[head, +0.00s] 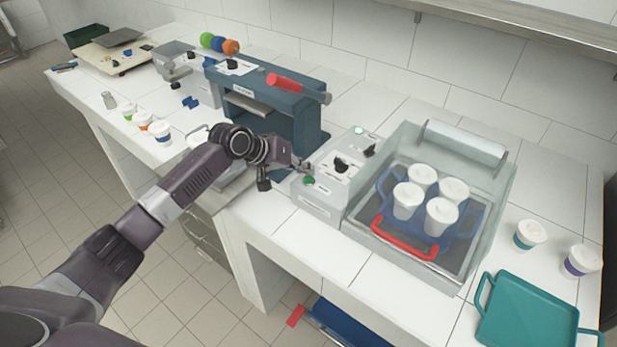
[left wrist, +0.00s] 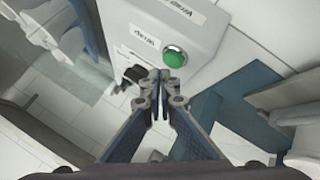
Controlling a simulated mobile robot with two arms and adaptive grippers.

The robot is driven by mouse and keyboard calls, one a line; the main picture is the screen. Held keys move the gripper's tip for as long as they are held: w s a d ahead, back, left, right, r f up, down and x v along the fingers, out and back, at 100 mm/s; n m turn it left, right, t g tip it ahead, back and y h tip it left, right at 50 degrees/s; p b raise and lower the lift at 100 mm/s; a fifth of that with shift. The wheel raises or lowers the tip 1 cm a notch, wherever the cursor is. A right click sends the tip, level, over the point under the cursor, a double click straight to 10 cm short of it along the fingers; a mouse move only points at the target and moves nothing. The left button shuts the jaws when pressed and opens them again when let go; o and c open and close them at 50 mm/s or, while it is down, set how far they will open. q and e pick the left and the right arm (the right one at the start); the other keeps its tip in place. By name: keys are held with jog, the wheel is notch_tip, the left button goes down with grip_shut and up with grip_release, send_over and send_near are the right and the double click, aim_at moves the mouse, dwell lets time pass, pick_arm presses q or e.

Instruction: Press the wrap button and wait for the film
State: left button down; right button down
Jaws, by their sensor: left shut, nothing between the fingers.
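The wrapping machine's grey control box (head: 318,200) carries a green button (head: 309,180) near its front. In the left wrist view the green button (left wrist: 174,57) sits beside a small label and a black knob (left wrist: 134,75). My left gripper (head: 306,166) is shut and empty, just above the box and close to the button. In the left wrist view its fingertips (left wrist: 162,82) appear right below the button; I cannot tell whether they touch it. Several white lidded cups (head: 441,216) stand on a blue tray (head: 462,226) inside the clear-walled wrapper. My right gripper is out of view.
A film roll (head: 463,143) lies across the wrapper's back. A red-handled blue press (head: 262,105) stands left of the control box. A teal tray (head: 527,312) and two lidded cups (head: 529,235) are at the right. Small cups (head: 161,132) stand at the far left.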

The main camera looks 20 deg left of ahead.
aim_at(306, 179)
pick_arm(q)
jog(key=shift+f, duration=0.15)
dwell(0.4)
jog(key=shift+f, duration=0.3)
jog(key=shift+f, duration=0.4)
dwell(0.5)
jog(key=shift+r+p, duration=0.75)
jog(key=shift+r, duration=0.05)
notch_tip(306, 179, up, 6)
jog(key=p, duration=0.6)
dwell(0.3)
